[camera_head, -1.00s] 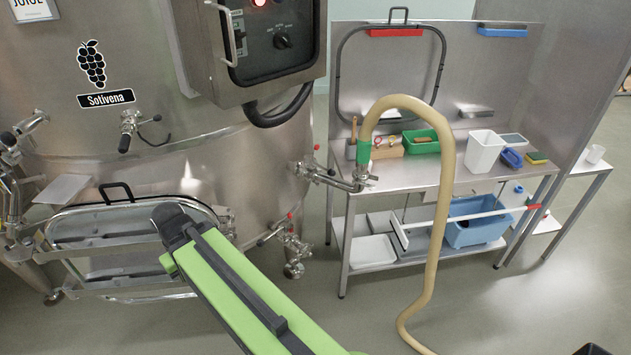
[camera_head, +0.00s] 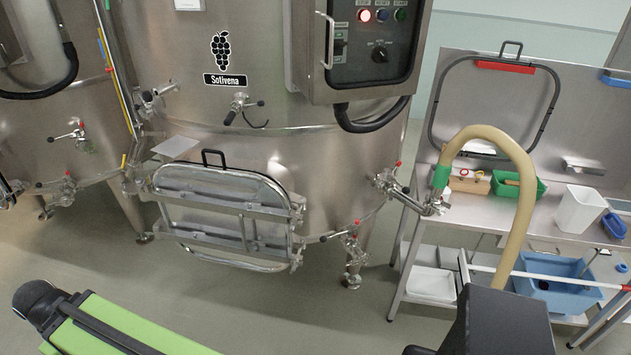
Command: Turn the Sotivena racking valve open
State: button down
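The Sotivena vat (camera_head: 330,155) is a large steel tank with a grape logo and a name label. A valve with a red-tipped handle (camera_head: 385,180) sits on its right side. A beige hose with a green cuff (camera_head: 530,190) joins this valve's outlet pipe. A lower valve, also with a red-tipped handle (camera_head: 350,238), is near the vat's bottom. I cannot tell from labels which one is the racking valve, nor whether either is open. My green arm link crosses the lower left, and a dark part covers the bottom right. My gripper's fingers do not show.
A hatch door (camera_head: 215,178) is on the vat's lower front. A control box (camera_head: 375,50) hangs above. A steel bench (camera_head: 470,212) with containers stands at the right. A second vat (camera_head: 50,115) with valves is at the left. The floor in front is clear.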

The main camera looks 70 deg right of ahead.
aim_at(405, 191)
jog(key=u, duration=0.6)
jog(key=k, duration=1.8)
jog(key=z, duration=0.55)
jog(key=i, duration=0.65)
jog(key=u, duration=0.05)
